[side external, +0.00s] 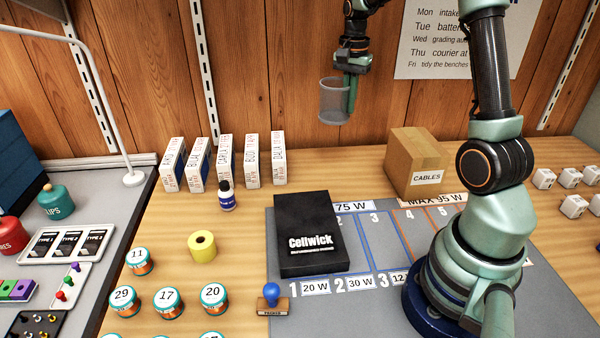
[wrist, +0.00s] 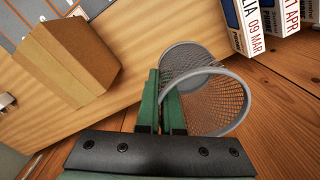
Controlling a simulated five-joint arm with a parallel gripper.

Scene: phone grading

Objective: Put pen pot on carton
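The pen pot (side external: 333,104) is a grey mesh cup, held upright in the air to the left of the carton and higher than it. My gripper (side external: 349,88) is shut on the pot's wall. In the wrist view my green fingers (wrist: 160,108) pinch the rim of the mesh pot (wrist: 208,92), and the pot looks empty. The carton (side external: 413,165) is a closed brown box labelled CABLES, standing on the bench at the back. It also shows in the wrist view (wrist: 68,62), to the left of the fingers and apart from the pot.
A row of white boxes (side external: 223,162) stands along the back left. A small dark bottle (side external: 227,196) is in front of them. A black Cellwick box (side external: 307,235) lies on the grey mat (side external: 375,304). The carton's top is bare. The wood wall (side external: 270,65) is close behind.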

